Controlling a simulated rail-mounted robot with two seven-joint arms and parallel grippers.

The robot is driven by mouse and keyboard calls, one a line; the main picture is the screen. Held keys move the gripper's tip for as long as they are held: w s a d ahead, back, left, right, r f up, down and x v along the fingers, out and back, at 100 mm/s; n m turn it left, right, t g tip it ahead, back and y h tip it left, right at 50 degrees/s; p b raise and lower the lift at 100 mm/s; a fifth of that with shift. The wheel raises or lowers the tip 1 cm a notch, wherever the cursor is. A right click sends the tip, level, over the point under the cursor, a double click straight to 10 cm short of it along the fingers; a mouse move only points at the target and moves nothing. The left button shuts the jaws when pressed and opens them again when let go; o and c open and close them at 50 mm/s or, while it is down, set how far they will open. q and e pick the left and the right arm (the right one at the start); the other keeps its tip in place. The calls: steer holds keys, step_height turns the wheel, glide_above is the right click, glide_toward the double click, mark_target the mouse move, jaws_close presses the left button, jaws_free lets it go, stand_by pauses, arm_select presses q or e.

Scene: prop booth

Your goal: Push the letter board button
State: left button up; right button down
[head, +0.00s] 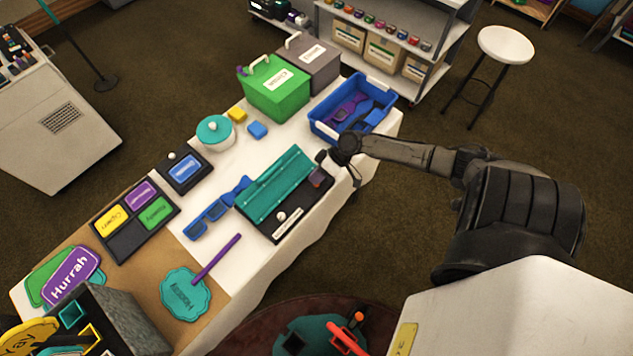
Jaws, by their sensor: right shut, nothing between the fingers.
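The black board (262,227) with a teal grooved panel (279,186), which looks like the letter board, lies on the white-covered table. A round white knob (281,216) and a pale label (288,224) sit on its front strip. A small reddish-purple part (317,178) shows at its right end; I cannot tell which of these is the button. My right gripper (337,166) is shut and empty beside the board's right end; contact cannot be made out. My left gripper is not in view.
A teal sign on a purple stick (217,259) lies in front. Green (274,101) and grey (322,64) boxes stand at the back.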

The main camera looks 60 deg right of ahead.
steer(key=shift+f, duration=0.15)
stand_by(0.4)
steer(key=shift+f+b, duration=0.35)
steer(key=shift+r, duration=0.15)
steer(key=shift+r+p, duration=0.35)
steer(key=shift+p, duration=0.15)
steer(key=shift+r, duration=0.1)
step_height(320, 180, up, 3)
steer(key=p, duration=0.3)
steer(key=shift+r, duration=0.2)
step_height(320, 180, up, 2)
steer(key=shift+r+p, duration=0.25)
steer(key=shift+p, duration=0.95)
